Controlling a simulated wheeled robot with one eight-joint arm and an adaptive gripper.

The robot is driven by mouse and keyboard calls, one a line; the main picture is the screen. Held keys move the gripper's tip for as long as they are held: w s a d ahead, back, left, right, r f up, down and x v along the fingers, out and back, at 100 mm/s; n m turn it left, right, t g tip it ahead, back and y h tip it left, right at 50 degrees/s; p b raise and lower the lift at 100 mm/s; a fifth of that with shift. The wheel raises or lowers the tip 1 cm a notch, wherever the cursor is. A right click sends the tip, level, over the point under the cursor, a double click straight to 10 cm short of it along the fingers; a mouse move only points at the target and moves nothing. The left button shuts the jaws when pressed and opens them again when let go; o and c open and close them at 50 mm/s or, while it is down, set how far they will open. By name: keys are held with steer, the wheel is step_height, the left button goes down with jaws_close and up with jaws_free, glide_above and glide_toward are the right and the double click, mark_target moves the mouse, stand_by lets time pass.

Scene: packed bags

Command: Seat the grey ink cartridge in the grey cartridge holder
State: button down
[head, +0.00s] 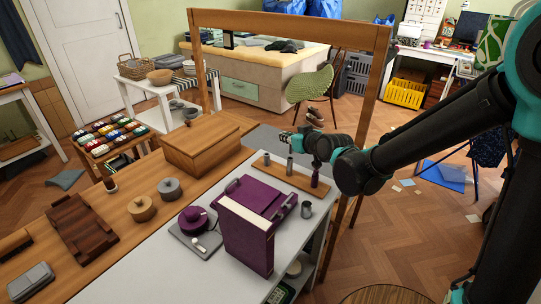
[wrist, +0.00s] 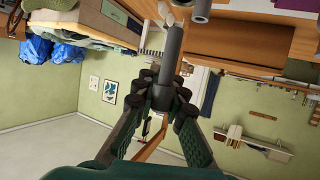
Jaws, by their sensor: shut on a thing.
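My gripper (wrist: 165,88) is shut on the grey ink cartridge (wrist: 174,46), a slim dark grey cylinder that sticks out past the fingertips in the wrist view. In the head view my gripper (head: 299,139) is above a narrow wooden strip (head: 278,172) with small upright grey and purple pieces on it. A grey upright piece (head: 290,166) stands below the fingertips. In the wrist view a grey tube with a round open end (wrist: 201,9) shows at the top edge, apart from the cartridge. I cannot tell for sure which grey piece is the cartridge holder.
A wooden box (head: 201,146) lies to the left. The white bench top (head: 150,262) has free room at front left.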

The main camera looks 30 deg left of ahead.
stand_by(0.5)
steer(key=a+r, duration=0.2)
steer(key=a, duration=0.8)
steer(key=shift+w+r, duration=0.2)
steer(key=shift+w, duration=0.25)
steer(key=shift+f, duration=0.15)
steer(key=shift+f, duration=2.8)
steer(key=shift+f, duration=2.7)
steer(key=c, duration=1.5)
jaws_free()
